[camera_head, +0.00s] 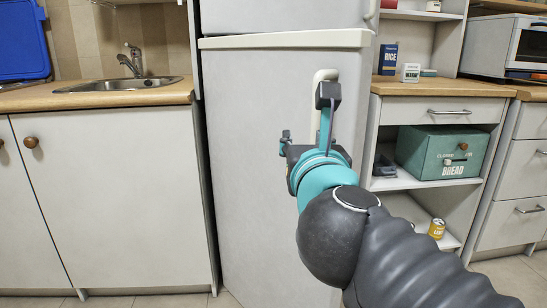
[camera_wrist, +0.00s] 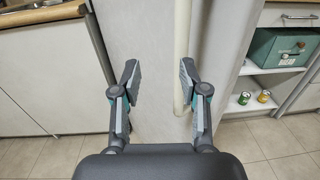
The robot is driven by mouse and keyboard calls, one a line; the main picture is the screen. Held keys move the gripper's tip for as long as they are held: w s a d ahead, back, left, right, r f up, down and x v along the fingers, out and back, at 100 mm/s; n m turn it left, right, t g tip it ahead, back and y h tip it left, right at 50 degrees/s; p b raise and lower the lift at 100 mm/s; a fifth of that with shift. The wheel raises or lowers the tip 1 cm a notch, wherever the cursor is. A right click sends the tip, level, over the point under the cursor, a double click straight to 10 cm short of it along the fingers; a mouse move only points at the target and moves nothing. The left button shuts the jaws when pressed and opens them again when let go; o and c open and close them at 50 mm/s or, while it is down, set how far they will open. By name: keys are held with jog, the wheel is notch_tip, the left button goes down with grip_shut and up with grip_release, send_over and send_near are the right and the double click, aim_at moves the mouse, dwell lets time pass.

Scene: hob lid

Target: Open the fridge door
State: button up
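The fridge is white, and its large lower door (camera_head: 255,160) fills the middle of the head view and looks shut. The pale upright bar handle (camera_head: 318,88) is near the door's right side; its lower part is hidden by my arm. In the wrist view the handle (camera_wrist: 182,40) runs down just inside the right finger. My gripper (camera_wrist: 160,80) is open, its two fingers apart and pointing at the door (camera_wrist: 147,40). The handle appears between the fingers, much closer to the right one. I cannot tell whether they touch.
A cabinet with a sink (camera_head: 120,84) stands left of the fridge. On the right, an open shelf unit (camera_head: 445,112) holds a green bread box (camera_head: 443,152) and a yellow can (camera_head: 437,229). A microwave (camera_head: 515,45) stands at far right.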

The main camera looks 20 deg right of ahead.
jog(key=s+a+b, duration=0.2)
jog(key=s+a, duration=0.2)
jog(key=a, duration=0.3)
jog(key=shift+f+b, duration=0.15)
jog(key=shift+b, duration=0.2)
dwell(0.4)
jog(key=shift+s, duration=0.15)
dwell(0.4)
jog(key=v, duration=0.7)
dwell(1.0)
jog(key=shift+s, duration=0.15)
